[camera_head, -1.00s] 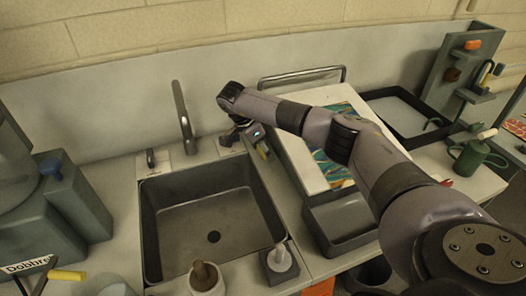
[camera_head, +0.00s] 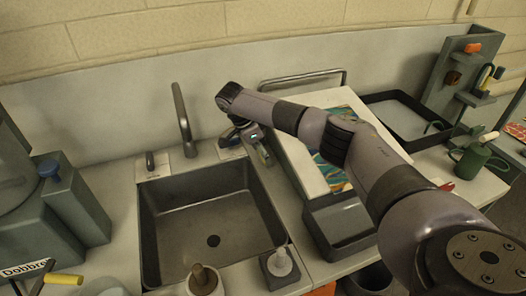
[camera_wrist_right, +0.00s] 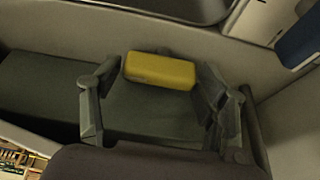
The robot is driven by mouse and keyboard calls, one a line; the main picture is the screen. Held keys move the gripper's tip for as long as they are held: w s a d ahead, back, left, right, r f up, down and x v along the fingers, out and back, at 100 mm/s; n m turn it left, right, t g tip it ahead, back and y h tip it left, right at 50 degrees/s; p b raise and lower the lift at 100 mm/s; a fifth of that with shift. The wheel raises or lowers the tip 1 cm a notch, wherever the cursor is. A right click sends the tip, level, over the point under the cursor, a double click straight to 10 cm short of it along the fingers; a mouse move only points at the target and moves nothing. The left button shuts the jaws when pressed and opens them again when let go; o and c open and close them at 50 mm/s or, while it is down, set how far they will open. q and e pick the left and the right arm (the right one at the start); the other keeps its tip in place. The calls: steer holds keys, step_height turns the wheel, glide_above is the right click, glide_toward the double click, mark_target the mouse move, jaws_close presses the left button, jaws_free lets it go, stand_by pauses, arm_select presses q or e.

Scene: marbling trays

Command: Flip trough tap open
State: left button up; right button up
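The sink-like trough (camera_head: 160,240) is at the left centre of the head view, with a grey curved spout (camera_head: 183,120) behind it. A dark upright lever (camera_head: 150,161) stands on a pale plate left of the spout. A second pale plate (camera_head: 231,152) is right of the spout, partly hidden by my right gripper (camera_head: 252,143). In the right wrist view, a yellow block (camera_wrist_right: 160,71) lies between the spread fingers of that gripper (camera_wrist_right: 160,108). I see gaps beside it; contact is unclear. A small yellow part (camera_head: 265,156) shows by the gripper in the head view. My left gripper is not in view.
My right arm crosses over a white board with a colourful print (camera_head: 330,172) and a grey bin (camera_head: 340,222). A dark tray (camera_head: 400,117) lies right.

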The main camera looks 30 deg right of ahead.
steer(key=v, duration=1.2)
stand_by(0.4)
